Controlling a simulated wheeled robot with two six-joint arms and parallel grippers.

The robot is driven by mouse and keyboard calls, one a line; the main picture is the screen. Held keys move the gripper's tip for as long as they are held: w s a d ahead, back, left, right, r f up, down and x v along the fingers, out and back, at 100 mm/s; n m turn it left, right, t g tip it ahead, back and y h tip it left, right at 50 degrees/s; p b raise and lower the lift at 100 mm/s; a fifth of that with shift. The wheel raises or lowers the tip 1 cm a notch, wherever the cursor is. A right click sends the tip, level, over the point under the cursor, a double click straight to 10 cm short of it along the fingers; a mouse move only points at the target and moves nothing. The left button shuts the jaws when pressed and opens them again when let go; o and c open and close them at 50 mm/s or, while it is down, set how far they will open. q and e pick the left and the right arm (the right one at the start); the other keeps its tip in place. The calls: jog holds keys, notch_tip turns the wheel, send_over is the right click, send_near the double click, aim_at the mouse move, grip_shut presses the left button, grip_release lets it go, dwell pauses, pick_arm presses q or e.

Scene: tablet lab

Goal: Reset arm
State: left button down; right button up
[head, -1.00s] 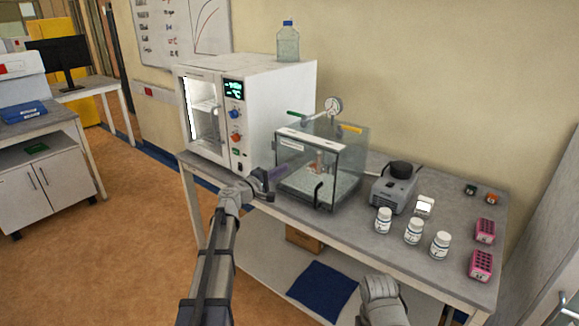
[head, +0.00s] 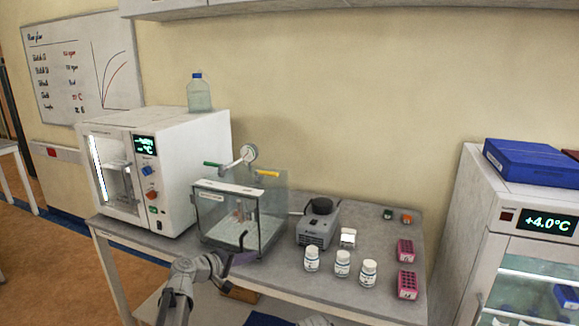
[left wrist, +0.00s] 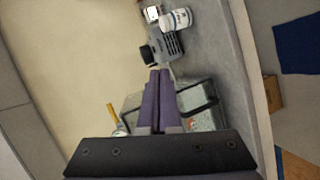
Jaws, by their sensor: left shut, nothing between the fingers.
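My left gripper (head: 245,258) has purple fingers and is at the front of the bench, before the clear glass chamber (head: 228,226). In the left wrist view its two fingers (left wrist: 160,72) are together with nothing between them. The clear chamber (left wrist: 203,118) shows partly behind the fingers there.
The bench (head: 385,240) holds a white oven (head: 185,165) with a bottle (head: 199,96) on top, a grey device (head: 317,230), white jars (head: 342,263) and pink racks (head: 407,284). A fridge (head: 480,215) stands at the right.

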pick_arm(q)
jog(key=s+d+f+m+g+y, duration=0.2)
jog(key=s+d+f+m+g, duration=0.3)
jog(key=s, duration=0.5)
jog(key=s+d+f+m+g+y, duration=0.2)
jog(key=s+d+f+m+g, duration=0.1)
jog(key=s+d+f, duration=0.5)
jog(key=s+a+f+m+g+y, duration=0.1)
jog(key=s+a+y, duration=0.1)
jog(key=s, duration=0.5)
jog(key=s+a+f+m+g+y, duration=0.1)
jog(key=s+a+m+g+y, duration=0.1)
jog(key=s+y, duration=0.3)
jog(key=shift+s+a+m, duration=0.3)
jog(key=shift+s+a, duration=0.15)
jog(key=shift+s, duration=0.65)
